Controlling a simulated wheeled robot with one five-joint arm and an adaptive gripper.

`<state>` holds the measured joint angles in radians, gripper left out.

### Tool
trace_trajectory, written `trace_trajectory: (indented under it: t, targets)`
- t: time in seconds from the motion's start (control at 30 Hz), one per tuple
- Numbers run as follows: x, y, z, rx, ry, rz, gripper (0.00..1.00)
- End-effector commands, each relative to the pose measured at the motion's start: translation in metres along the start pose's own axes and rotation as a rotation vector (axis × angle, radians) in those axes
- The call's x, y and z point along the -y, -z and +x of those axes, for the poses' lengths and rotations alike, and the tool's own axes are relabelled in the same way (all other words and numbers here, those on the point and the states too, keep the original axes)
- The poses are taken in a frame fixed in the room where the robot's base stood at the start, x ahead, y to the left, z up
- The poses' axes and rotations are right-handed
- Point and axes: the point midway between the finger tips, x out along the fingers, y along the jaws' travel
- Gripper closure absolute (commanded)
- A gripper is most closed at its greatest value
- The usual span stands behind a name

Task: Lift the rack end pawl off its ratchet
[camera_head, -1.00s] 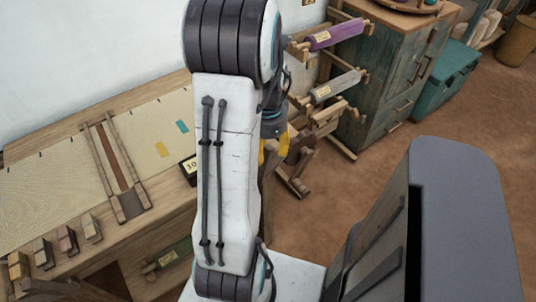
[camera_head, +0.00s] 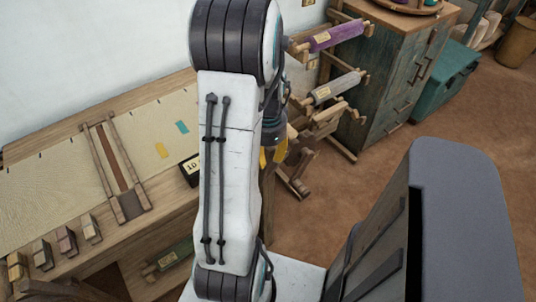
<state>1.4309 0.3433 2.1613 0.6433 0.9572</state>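A wooden rack (camera_head: 342,143) stands beyond my arm in the head view, left of the teal cabinet. It carries a purple roll (camera_head: 338,34) at the top and a grey roll (camera_head: 338,86) below it, each with a label. More wooden parts (camera_head: 325,120) sit lower on the rack. I cannot make out the pawl or its ratchet at this size. My gripper (camera_head: 274,153) shows as yellow parts just right of my white arm link, in front of the rack's lower left in the picture. The arm partly hides it, and its opening cannot be judged.
A table (camera_head: 160,215) with pale cloth, a wooden frame (camera_head: 117,170) and several small blocks (camera_head: 66,241) is at the left. A worn teal cabinet (camera_head: 393,85) and teal chest (camera_head: 445,78) stand behind the rack.

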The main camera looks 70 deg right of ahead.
Motion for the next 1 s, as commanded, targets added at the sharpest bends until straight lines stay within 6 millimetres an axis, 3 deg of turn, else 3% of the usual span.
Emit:
trace_trajectory:
  t: [0.2,1.0]
  targets:
    - [0.0016,0.0015,-0.0006,-0.004,0.006,0.001,1.0]
    - [0.0006,-0.004,-0.001,-0.004,0.006,0.001,1.0]
